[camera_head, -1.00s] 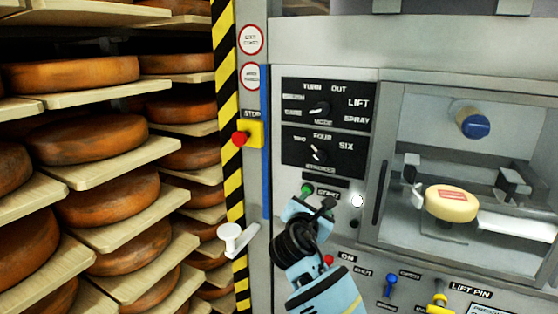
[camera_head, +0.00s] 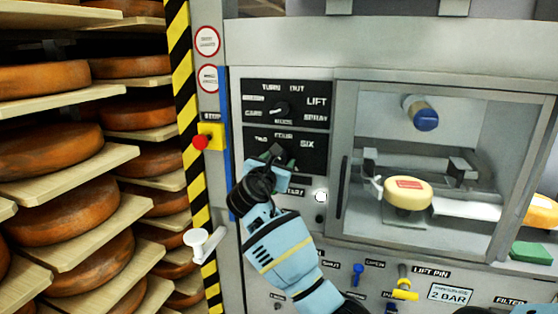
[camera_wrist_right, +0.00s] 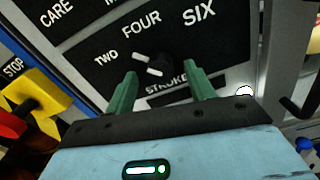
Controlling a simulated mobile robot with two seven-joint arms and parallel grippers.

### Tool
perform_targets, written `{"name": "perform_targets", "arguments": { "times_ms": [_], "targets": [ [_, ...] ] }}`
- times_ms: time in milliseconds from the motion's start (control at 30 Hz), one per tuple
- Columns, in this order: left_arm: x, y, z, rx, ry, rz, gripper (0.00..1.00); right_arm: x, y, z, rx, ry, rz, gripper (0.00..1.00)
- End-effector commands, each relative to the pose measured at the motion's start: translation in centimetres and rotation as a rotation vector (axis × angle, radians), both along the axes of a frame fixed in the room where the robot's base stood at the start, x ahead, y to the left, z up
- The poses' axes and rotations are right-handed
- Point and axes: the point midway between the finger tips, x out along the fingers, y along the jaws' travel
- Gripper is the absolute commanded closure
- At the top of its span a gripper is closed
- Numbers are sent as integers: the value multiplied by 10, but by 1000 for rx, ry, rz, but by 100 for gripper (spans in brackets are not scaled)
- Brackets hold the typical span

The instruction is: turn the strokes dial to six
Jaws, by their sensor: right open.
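The strokes dial (camera_wrist_right: 158,65) is a dark knob with white marks on a black panel lettered TWO, FOUR and SIX. In the right wrist view its outer white mark lies to the upper left, on the TWO and FOUR side, away from SIX. In the head view the strokes panel (camera_head: 309,160) shows, but the dial is largely hidden by my right gripper (camera_head: 276,160). My right gripper is open, its two green fingers (camera_wrist_right: 160,84) below and to either side of the dial in the wrist view. Contact with the dial cannot be made out.
Another dial (camera_head: 282,108) sits on the panel above. A yellow stop box with a red button (camera_head: 201,142) is at the left. A glazed chamber with a pale cheese (camera_head: 408,194) is at the right. Shelves of cheese wheels (camera_head: 75,200) fill the left side.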

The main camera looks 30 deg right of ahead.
Motion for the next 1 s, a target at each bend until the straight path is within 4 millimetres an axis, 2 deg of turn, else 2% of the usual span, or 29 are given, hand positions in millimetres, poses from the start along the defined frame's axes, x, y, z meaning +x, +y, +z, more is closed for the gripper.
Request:
{"name": "perform_targets", "arguments": {
  "times_ms": [200, 467, 800, 1000],
  "targets": [
    [0, 0, 0, 0, 1, 0, 100, 9, -11, 0, 1, 0, 0, 46],
    [0, 0, 0, 1, 1, -1, 100, 10, -12, 0, 1, -1, 0, 46],
    [0, 1, 0, 3, 0, -3, 100, 9, -11, 0, 1, -1, 1, 90],
    [0, 1, 0, 3, 0, -3, 100, 9, -11, 0, 9, -11, 1, 90]
  ]
}}
